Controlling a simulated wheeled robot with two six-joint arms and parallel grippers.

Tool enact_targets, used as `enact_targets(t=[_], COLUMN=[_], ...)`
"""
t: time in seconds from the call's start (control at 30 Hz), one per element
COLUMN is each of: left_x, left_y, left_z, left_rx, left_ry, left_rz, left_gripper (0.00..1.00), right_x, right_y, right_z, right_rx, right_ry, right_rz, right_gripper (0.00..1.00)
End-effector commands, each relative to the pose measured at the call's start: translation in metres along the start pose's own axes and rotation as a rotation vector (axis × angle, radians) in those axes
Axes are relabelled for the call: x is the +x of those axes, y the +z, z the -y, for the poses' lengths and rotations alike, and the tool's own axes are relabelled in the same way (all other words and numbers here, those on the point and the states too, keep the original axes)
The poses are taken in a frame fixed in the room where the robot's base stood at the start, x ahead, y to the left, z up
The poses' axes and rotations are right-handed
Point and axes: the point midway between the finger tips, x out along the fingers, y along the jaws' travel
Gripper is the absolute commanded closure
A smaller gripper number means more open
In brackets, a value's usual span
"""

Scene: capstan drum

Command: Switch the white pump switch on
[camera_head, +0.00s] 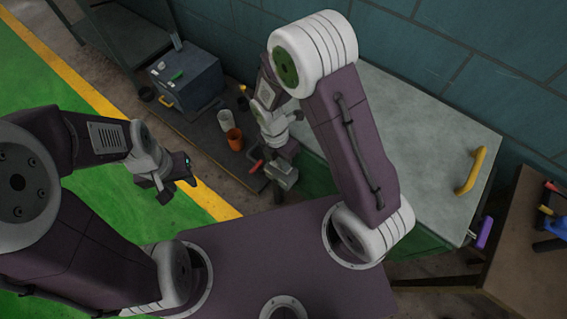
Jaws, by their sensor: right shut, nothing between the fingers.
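A grey-blue box (190,85) stands on a dark low bench at the upper left. A pale upright lever (177,42) sits at its back edge, and a green lever (177,75) on its top. I cannot tell for certain which part is the white pump switch, or its position. My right gripper (282,188) is shut and empty, pointing down beside the bench's near end, well to the right of the box. My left gripper (177,192) hangs over the floor, nearer than the box and apart from it; its two fingers look spread and empty.
A white cup (225,120) and an orange cup (235,139) stand on the bench between the box and my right gripper. A red handle (256,167) is close to that gripper. A pale-topped cabinet (435,125) with a yellow handle (471,170) fills the right.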

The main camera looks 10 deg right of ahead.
Motion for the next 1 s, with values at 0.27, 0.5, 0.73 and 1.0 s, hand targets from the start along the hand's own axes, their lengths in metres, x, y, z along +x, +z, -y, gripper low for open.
enact_targets(t=[0.27,0.5,0.73,1.0], left_x=[-0.006,-0.003,-0.011,-0.015], left_y=[-0.001,0.000,-0.001,-0.002], left_z=[0.000,0.000,0.000,0.000], left_rx=[0.000,0.000,0.000,0.000], left_ry=[0.000,0.000,0.000,0.000], left_rz=[0.000,0.000,0.000,0.000], left_gripper=[0.62,0.62,0.62,0.62], right_x=[0.002,0.004,-0.001,-0.003], right_y=[0.000,0.000,0.000,0.000], right_z=[0.003,0.001,-0.005,-0.013], right_rx=[0.000,0.000,0.000,0.000], right_ry=[-0.004,0.000,-0.001,0.000], right_rz=[-0.001,0.000,0.000,0.000], right_gripper=[1.00,1.00,1.00,1.00])
